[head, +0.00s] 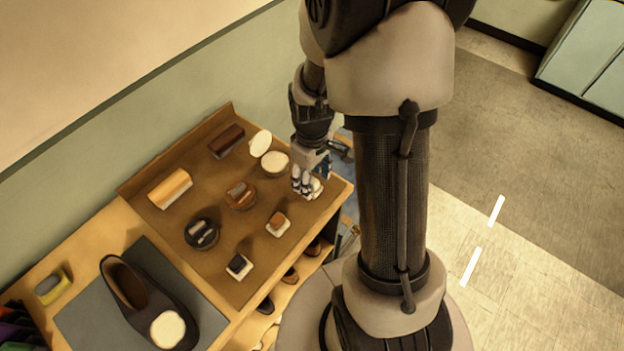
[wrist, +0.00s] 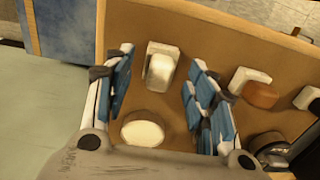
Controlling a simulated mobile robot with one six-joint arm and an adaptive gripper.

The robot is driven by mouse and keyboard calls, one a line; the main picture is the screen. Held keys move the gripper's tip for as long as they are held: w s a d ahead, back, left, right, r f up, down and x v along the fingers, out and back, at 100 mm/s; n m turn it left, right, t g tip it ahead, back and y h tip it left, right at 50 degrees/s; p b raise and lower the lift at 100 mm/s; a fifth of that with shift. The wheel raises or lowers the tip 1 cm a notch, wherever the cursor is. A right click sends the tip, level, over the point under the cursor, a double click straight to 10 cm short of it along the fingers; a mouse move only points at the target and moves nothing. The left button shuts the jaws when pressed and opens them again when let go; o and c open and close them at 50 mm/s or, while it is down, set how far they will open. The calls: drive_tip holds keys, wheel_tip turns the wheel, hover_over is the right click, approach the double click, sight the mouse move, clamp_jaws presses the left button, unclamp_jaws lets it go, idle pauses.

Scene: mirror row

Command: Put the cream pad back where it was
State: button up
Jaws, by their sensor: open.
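The cream pad, a pale pad on a white block, lies on the brown display board (head: 215,264) near its right corner. In the wrist view the cream pad (wrist: 160,66) sits between my open fingers, with a gap on both sides. In the head view my gripper (head: 304,188) is low over the board and partly hides the cream pad (head: 316,186). My gripper (wrist: 158,80) is open and holds nothing. I cannot tell the exact height of its fingertips. Beside the cream pad are a brown-topped pad (head: 278,222) and a dark-topped pad (head: 239,266), in a row.
An open cream tin (head: 275,162) is close to my gripper, with its lid (head: 260,143) behind. Brown (head: 240,195) and black (head: 202,233) tins and two brushes stand farther left. A dark shoe (head: 135,298) with a cream toe patch is on a grey mat (head: 85,322).

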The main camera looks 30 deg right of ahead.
drive_tip(key=s+a+r+m+t+p, duration=0.1)
drive_tip(key=s+a+r, duration=0.15)
drive_tip(key=r, duration=0.75)
drive_tip(key=s+a+r+m+t+p, duration=0.1)
drive_tip(key=a+r+p, duration=0.15)
drive_tip(key=r, duration=0.75)
drive_tip(key=s+a+r+m+t, duration=0.2)
drive_tip(key=s+a+r, duration=0.3)
drive_tip(key=s, duration=0.5)
drive_tip(key=shift+a+r+t+b, duration=0.3)
drive_tip(key=shift+a+r+b, duration=0.05)
drive_tip(key=shift+r, duration=0.35)
